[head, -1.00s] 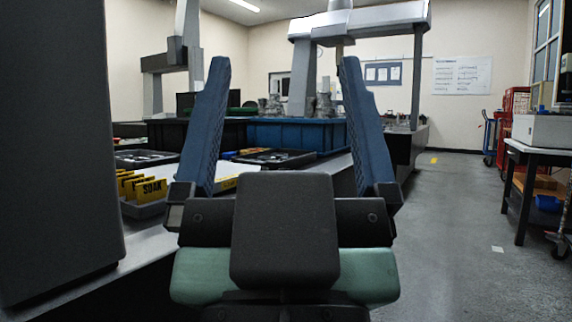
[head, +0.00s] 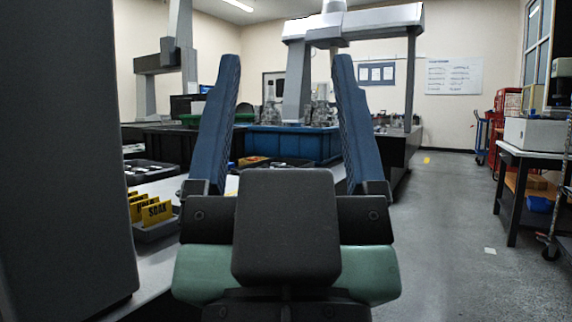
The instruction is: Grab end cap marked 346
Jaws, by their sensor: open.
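My gripper (head: 285,80) is in the middle of the head view, its two blue fingers spread apart with nothing between them. It is open and points away over the bench. I cannot make out an end cap marked 346 in this view.
A long bench (head: 165,258) runs along the left with yellow SOAK tags (head: 157,212) in a grey tray and a dark tray (head: 150,172). A measuring gantry (head: 362,24) stands behind. A white-topped table (head: 535,152) is at right.

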